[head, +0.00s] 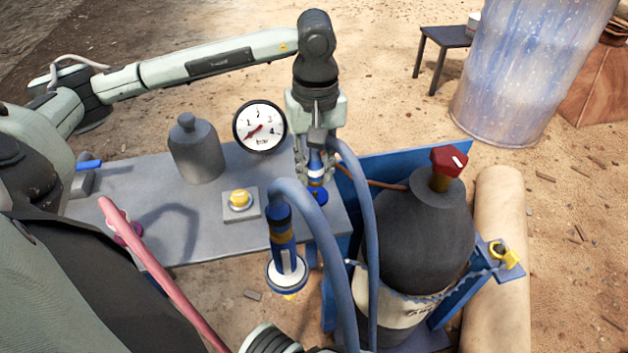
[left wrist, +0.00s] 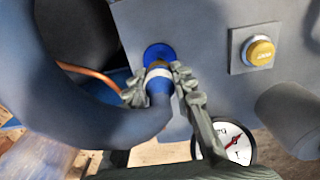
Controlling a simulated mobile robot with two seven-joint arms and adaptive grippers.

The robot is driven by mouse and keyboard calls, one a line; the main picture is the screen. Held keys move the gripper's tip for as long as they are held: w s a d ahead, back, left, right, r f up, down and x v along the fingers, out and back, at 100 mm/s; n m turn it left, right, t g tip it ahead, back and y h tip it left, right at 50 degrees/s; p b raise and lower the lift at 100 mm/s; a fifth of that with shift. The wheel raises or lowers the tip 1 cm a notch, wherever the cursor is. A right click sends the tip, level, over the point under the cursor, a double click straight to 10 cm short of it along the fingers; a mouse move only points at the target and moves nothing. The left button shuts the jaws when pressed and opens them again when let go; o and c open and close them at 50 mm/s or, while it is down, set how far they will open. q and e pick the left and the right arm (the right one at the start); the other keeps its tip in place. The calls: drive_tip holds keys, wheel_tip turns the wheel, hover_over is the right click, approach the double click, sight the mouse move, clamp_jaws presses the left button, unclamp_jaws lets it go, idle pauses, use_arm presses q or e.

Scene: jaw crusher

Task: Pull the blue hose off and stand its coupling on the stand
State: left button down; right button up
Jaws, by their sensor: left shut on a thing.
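My left gripper (head: 316,178) is shut on the coupling (head: 316,168) of a blue hose, a blue piece with a white band. In the left wrist view the fingers (left wrist: 163,88) hold the coupling (left wrist: 158,73) from both sides. The coupling is directly over a round blue port (left wrist: 158,53) on the grey panel; I cannot tell whether it is seated or just clear. The blue hose (head: 366,215) runs from it down to the bottom. A second blue hose (head: 322,240) ends in a blue and gold coupling above a white disc (head: 287,273). I cannot tell which thing is the stand.
A grey bench (head: 165,235) carries a pressure gauge (head: 260,127), a grey bottle (head: 195,150) and a yellow button (head: 239,200). A dark cylinder with a red knob (head: 449,161) stands right of the hoses.

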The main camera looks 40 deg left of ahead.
use_arm(q)
drive_tip(key=shift+r+p, duration=0.55)
drive_tip(key=shift+r, duration=0.7)
use_arm(e)
drive_tip(key=shift+r, duration=0.6)
drive_tip(key=shift+f, duration=0.1)
